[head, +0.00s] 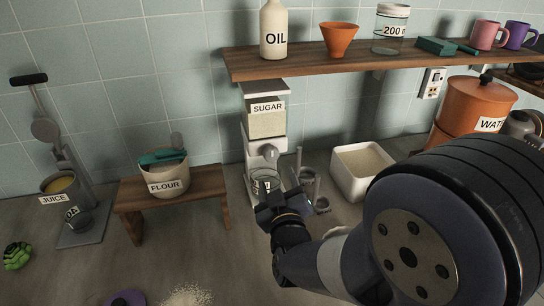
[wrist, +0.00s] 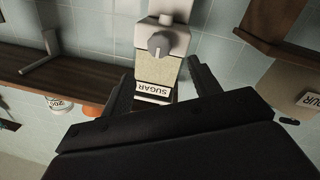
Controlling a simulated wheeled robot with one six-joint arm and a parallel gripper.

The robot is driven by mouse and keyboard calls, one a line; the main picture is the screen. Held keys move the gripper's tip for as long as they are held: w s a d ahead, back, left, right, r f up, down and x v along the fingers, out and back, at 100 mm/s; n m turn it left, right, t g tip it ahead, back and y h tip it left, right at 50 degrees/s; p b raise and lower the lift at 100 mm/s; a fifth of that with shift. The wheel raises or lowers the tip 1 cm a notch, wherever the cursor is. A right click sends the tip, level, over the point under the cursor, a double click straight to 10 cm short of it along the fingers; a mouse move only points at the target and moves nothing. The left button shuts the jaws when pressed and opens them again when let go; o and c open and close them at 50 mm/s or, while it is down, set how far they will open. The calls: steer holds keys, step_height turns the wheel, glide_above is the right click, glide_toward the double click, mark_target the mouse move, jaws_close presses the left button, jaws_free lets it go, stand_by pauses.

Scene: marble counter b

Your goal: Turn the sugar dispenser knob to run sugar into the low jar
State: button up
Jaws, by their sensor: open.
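The sugar dispenser (head: 266,122) stands under the shelf, with a SUGAR label and a pale fill behind its window. Its grey knob (head: 270,153) sits on the front below the window. A small glass jar (head: 264,183) shows at the dispenser's foot, partly hidden by my gripper. My gripper (head: 281,198) is low in front of the dispenser, open and apart from the knob. In the wrist view the dispenser (wrist: 158,68) appears upside down between the spread fingers, with the knob (wrist: 158,44) beyond the fingertips. The jar is not seen there.
A wooden shelf (head: 350,60) with bottle, funnel and mugs overhangs the dispenser. A flour pot (head: 165,180) stands on a small bench (head: 209,184) at left. A grey stand (head: 318,204) and white bin (head: 345,180) are close on the right. Pale grains (head: 187,297) lie in front.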

mark_target(271, 157)
steer(key=w, duration=0.3)
steer(key=w+p, duration=0.1)
steer(key=w, duration=0.2)
steer(key=w+a+p, duration=0.1)
steer(key=w, duration=0.3)
steer(key=shift+c, duration=0.5)
steer(key=c, duration=0.9)
